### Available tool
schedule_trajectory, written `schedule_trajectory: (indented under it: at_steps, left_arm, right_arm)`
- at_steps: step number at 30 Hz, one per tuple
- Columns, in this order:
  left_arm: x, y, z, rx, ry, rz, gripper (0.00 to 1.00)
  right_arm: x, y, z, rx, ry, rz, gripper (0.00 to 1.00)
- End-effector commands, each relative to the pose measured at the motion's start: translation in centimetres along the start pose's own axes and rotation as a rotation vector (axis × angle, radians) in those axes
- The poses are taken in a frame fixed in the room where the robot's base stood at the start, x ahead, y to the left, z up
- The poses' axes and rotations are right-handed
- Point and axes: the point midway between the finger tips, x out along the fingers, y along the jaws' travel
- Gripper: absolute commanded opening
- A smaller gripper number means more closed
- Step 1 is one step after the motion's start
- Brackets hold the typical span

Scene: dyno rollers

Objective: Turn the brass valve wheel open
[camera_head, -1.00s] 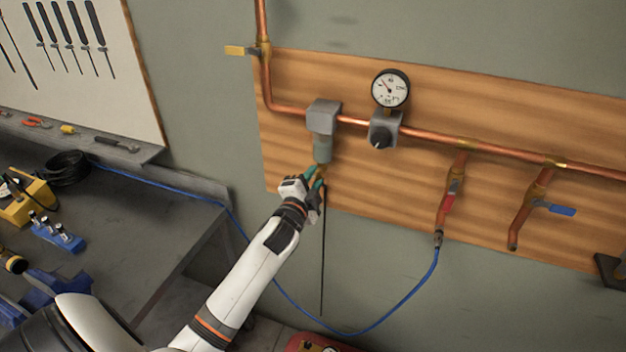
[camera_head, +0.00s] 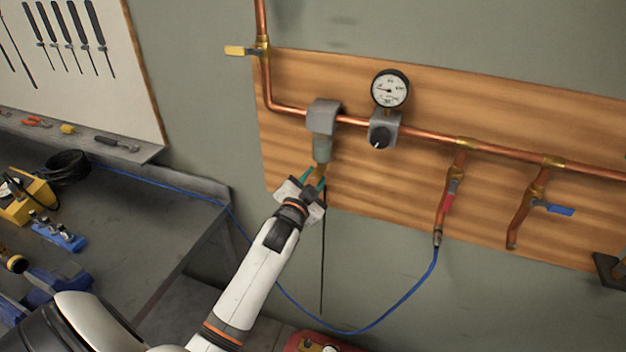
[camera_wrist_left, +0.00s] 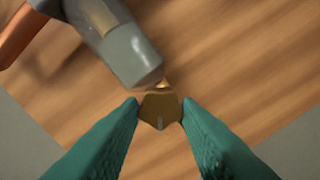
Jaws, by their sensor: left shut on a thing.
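The small brass valve wheel (camera_wrist_left: 160,108) sits under the grey cylindrical bowl (camera_head: 322,148) of a unit on the copper pipe. In the head view the brass shows only as a small patch below the bowl. My left gripper (camera_head: 316,178) reaches up to it from below. In the left wrist view its teal fingertips (camera_wrist_left: 159,104) are shut on the brass wheel, one on each side. The wheel's far side is hidden. My right gripper is not in view.
A pressure gauge (camera_head: 390,89) and a black knob (camera_head: 380,137) are to the right on the wooden board (camera_head: 400,185). A thin dark tube (camera_head: 323,255) hangs below the gripper. A blue hose (camera_head: 400,308) loops lower down. A workbench (camera_head: 130,220) stands at left.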

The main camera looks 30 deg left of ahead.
Motion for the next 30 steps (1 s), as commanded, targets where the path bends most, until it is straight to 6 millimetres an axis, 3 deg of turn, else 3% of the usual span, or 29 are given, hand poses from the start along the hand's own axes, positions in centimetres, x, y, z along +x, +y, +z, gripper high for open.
schedule_trajectory:
  at_steps: [9, 10, 14, 23, 30]
  left_arm:
    - [-0.1, -0.3, -0.3, -0.002, 0.007, -0.005, 0.08]
    - [-0.1, -0.3, -0.3, -0.002, 0.007, -0.006, 0.32]
    - [-0.1, -0.2, -0.3, -0.001, 0.006, -0.005, 0.52]
    - [-0.2, -0.1, -0.1, 0.0, 0.002, -0.002, 0.52]
    - [-3.2, -0.4, -0.5, 0.0, 0.002, -0.003, 0.52]
  right_arm:
    - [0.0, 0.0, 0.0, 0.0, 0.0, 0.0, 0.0]
    - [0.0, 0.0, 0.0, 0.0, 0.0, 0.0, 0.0]
    - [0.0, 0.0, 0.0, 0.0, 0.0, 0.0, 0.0]
    - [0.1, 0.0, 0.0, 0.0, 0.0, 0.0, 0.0]
    - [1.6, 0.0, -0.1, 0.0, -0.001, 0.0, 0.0]
